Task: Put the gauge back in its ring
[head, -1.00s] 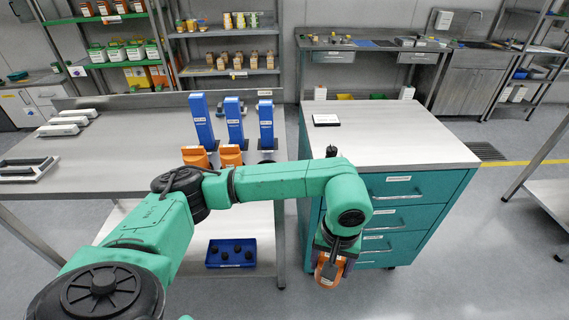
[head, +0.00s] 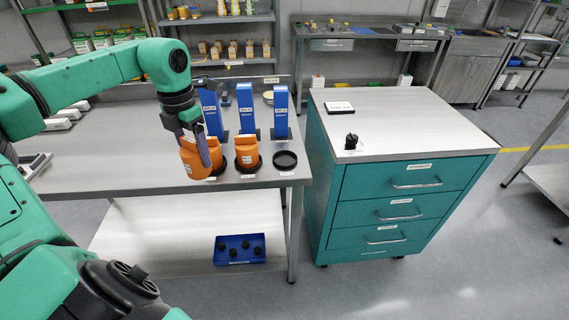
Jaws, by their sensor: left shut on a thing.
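My left gripper (head: 190,150) is shut on an orange cup-like body, which I take to be the gauge (head: 190,163). It is held tilted at the left end of the blue stands, over the near part of the bench. A second orange body (head: 217,157) shows partly behind it, mostly hidden. Another orange body (head: 247,152) sits in a black ring in front of the middle blue stand. The black ring (head: 285,160) in front of the right blue stand is empty. My right gripper is not in view.
Three blue stands (head: 246,108) rise close behind the rings. The bench's front edge (head: 170,188) is near. A teal drawer cabinet (head: 330,180) stands to the right, with a black knob-like piece (head: 351,142) on top. A blue tray (head: 240,249) lies on the lower shelf.

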